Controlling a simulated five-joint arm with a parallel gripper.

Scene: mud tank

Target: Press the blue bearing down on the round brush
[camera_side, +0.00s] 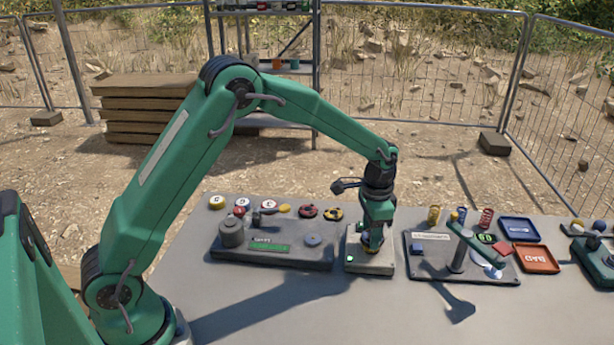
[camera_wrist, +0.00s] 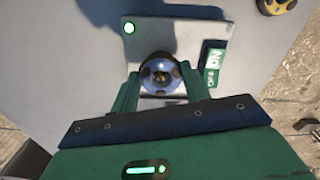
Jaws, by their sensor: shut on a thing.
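My gripper (camera_side: 373,238) points straight down over a pale box with a green light (camera_side: 383,267). In the side view only a bit of blue shows between the fingers, low over the box top. Something dark and yellowish shows through the ring's centre and a dark rim behind it. The round brush is mostly hidden there, and I cannot tell whether the bearing touches it.
Left of the box is a dark plate (camera_side: 290,257) with a grey cylinder (camera_side: 231,234) and a disc. Red and yellow rings lie behind it. On the right are a panel with a green lever (camera_side: 478,243), a blue tray (camera_side: 519,228) and a red tray (camera_side: 536,258). The front table is clear.

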